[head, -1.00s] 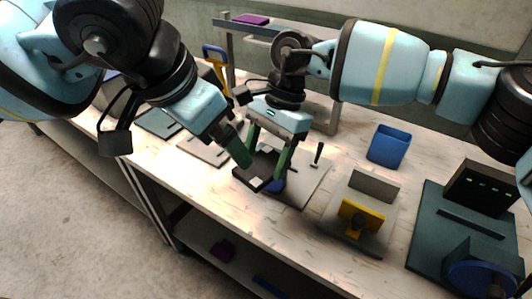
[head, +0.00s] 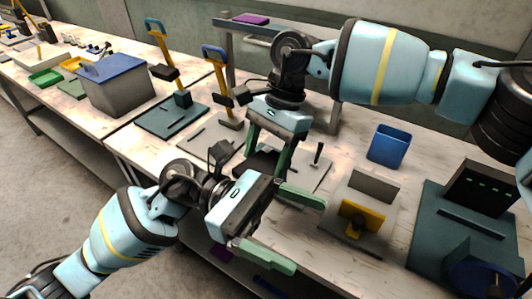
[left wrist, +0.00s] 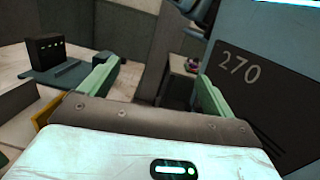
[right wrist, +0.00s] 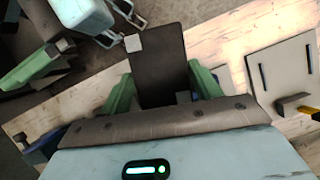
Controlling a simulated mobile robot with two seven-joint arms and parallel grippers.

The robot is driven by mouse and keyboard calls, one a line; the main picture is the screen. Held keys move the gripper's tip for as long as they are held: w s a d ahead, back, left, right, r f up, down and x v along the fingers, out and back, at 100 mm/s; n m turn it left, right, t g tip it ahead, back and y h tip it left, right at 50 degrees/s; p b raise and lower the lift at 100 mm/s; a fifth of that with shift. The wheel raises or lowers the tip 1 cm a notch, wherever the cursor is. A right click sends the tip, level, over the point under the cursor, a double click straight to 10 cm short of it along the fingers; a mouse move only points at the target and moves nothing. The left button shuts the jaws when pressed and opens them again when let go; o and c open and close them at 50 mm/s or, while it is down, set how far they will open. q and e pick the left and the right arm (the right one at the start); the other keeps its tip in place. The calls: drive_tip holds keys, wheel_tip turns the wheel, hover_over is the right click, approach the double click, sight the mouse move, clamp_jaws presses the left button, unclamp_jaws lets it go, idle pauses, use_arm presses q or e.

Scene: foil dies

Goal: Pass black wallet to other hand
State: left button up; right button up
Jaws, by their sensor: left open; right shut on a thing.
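The black wallet hangs between the fingers of my right gripper (head: 267,150). The right wrist view shows the wallet (right wrist: 160,65) as a dark flat panel with small grey squares, between the green fingers of this gripper (right wrist: 160,88). In the head view the wallet (head: 258,161) is partly hidden by my left arm. My left gripper (head: 298,232) is open and empty, in front of and below the wallet, its fingers pointing right. The left wrist view shows its open fingers (left wrist: 155,92) with no wallet between them.
A blue bin (head: 388,146), a stand with a yellow part (head: 360,219) and a dark green machine base (head: 450,237) are on the bench at right. A lidded grey box (head: 115,86) and a lever press (head: 170,113) stand at left. A shelf frame is behind.

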use_arm(q)
drive_tip(key=w+a+f+m+t+y, duration=0.25)
drive_tip(key=f+m+t, duration=0.35)
drive_tip(key=m+t, duration=0.35)
drive_tip(key=w+a+f+m+t+y, duration=0.1)
drive_tip(key=w+a+f+m+t, duration=0.3)
drive_tip(key=m+t, duration=0.55)
drive_tip(key=w+a+f+m+t+y, duration=0.2)
drive_tip(key=a+f+m+t, duration=0.2)
drive_tip(key=f+m+t, duration=0.55)
drive_tip(key=s+a+f+n+g+y, duration=0.3)
drive_tip(key=f, duration=0.2)
drive_tip(key=s+a+f+n+g+y, duration=0.2)
drive_tip(key=s+a+f+n+y, duration=0.1)
drive_tip(key=f+y, duration=0.15)
drive_tip(key=s+a+f+n+g+y, duration=0.1)
drive_tip(key=s+a+f+n+g, duration=0.1)
drive_tip(key=s+f, duration=0.4)
drive_tip(key=s+a+f+n+g+y, duration=0.1)
drive_tip(key=s+a+f+n+g, duration=0.2)
drive_tip(key=s+f, duration=0.3)
drive_tip(key=shift+s+a+f+n+g, duration=0.25)
drive_tip(key=shift+s+f+n+g, duration=0.15)
drive_tip(key=shift+s+n+g, duration=0.4)
